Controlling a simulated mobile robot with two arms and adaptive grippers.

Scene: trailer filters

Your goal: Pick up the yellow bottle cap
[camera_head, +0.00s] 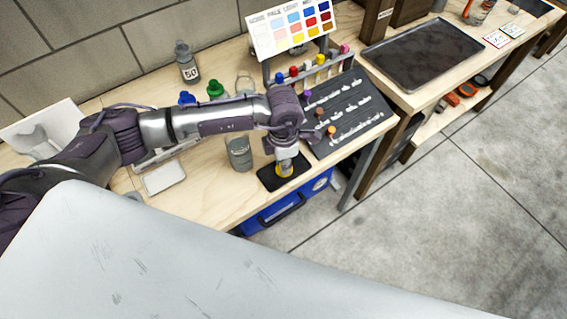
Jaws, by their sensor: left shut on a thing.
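A small yellow thing (285,172), which looks like the yellow bottle cap, is at the fingertips of my left gripper (285,157), over a black square mat (268,181) near the table's front edge. My left gripper points down and is shut on it. The fingers hide part of it, and I cannot tell whether it touches the mat. My right gripper is not in view.
A glass jar (239,154) stands just left of the mat. A rack with coloured caps (307,68) and a dark sloped board (347,108) lie to the right. A grey bottle (187,65) and a green-capped bottle (215,89) stand behind my arm.

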